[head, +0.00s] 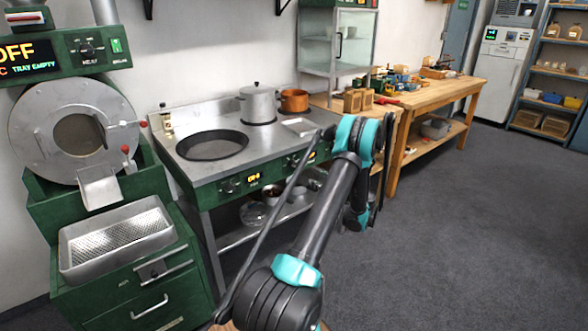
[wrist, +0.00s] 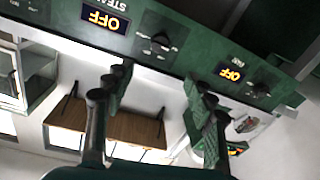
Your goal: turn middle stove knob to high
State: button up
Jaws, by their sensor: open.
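The stove (head: 262,150) has a green front panel with knobs and small lit displays. In the wrist view, which is upside down, the middle stove knob (wrist: 160,43) is a dark dial beside a display (wrist: 105,18) reading OFF. It also shows in the head view (head: 292,161), close to my arm. Another knob (wrist: 261,89), by a PAN label, sits to its right in the wrist view; its display also reads OFF. My gripper (wrist: 158,82) is open and empty, its fingers apart below the middle knob in the picture. In the head view my arm hides the fingers.
A round pan (head: 212,146), a grey pot (head: 258,103) and a copper pot (head: 294,100) are on the stove top. A green roaster (head: 75,125) stands left, a wooden workbench (head: 430,95) right. Open grey floor (head: 460,220) lies in front.

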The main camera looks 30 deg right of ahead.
aim_at(296, 165)
jog(key=w, duration=0.5)
jog(key=w+a, duration=0.1)
jog(key=w, duration=0.4)
jog(key=w+a, duration=0.1)
jog(key=w, duration=0.4)
jog(key=shift+w+a, duration=0.1)
jog(key=shift+w, duration=0.05)
jog(key=c, duration=1.1)
jog(key=shift+c, duration=0.2)
